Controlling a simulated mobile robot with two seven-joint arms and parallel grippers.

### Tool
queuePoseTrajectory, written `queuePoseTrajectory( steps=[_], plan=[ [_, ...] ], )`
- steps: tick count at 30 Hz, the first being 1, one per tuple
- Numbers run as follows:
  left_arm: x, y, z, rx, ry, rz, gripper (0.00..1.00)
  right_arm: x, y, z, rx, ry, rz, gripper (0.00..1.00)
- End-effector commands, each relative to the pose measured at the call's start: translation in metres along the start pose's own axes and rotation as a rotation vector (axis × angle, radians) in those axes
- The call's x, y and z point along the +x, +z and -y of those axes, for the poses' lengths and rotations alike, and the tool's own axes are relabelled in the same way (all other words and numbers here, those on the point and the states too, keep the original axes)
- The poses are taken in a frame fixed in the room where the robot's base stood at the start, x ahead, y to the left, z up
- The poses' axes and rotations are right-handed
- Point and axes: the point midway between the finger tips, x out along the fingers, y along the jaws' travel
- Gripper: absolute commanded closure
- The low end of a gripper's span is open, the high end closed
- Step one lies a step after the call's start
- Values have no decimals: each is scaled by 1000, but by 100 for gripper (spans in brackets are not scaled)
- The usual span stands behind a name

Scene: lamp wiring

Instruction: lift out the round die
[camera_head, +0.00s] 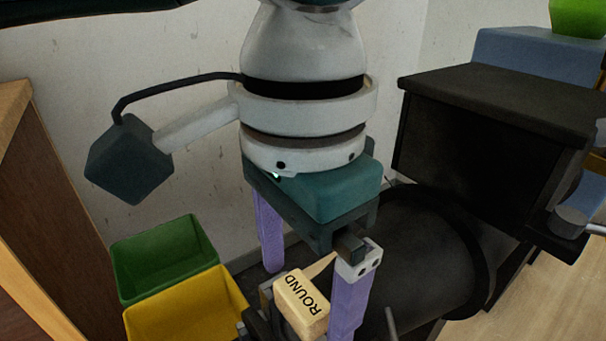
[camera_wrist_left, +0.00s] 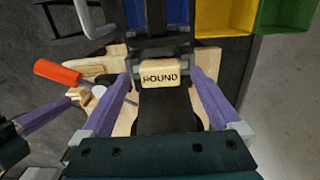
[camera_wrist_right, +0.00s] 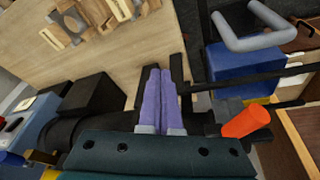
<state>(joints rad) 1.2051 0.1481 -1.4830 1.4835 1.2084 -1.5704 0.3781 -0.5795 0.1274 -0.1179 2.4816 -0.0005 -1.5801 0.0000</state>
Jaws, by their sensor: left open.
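The round die is a pale wooden block marked "ROUND" (camera_head: 301,303). It sits in a dark holder and shows upright in the left wrist view (camera_wrist_left: 160,75). My left gripper (camera_head: 308,300) is open, with one purple finger on either side of the die. In the left wrist view there are gaps between the fingers and the block. The lower part of the die's seat is hidden in the head view. My right gripper (camera_wrist_right: 160,75) has its purple fingers together with nothing visible between them. One of its fingers shows at the left of the left wrist view.
A yellow bin (camera_head: 190,312) and a green bin (camera_head: 164,258) stand left of the die. A large black machine (camera_head: 490,120) is close on the right. An orange handle (camera_wrist_left: 57,72) lies near wooden parts.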

Motion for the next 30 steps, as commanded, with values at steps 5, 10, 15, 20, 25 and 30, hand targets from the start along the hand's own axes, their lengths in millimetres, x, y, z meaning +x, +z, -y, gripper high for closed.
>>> queuePoseTrajectory(
  steps=[5,10,15,20,25,30],
  plan=[
    [16,0,0,1,0,-1,3,3,1,1,0,-1,0,100],
    [19,0,0,1,0,-1,3,3,1,2,2,-4,1,100],
    [19,0,0,1,0,-1,6,3,1,3,5,-7,1,100],
    [18,0,0,1,0,-2,24,3,1,3,6,-9,1,100],
    [18,0,0,1,0,-2,43,3,1,3,6,-9,1,100],
    [18,0,0,1,-1,-2,62,3,1,4,6,-9,1,100]
  ],
)
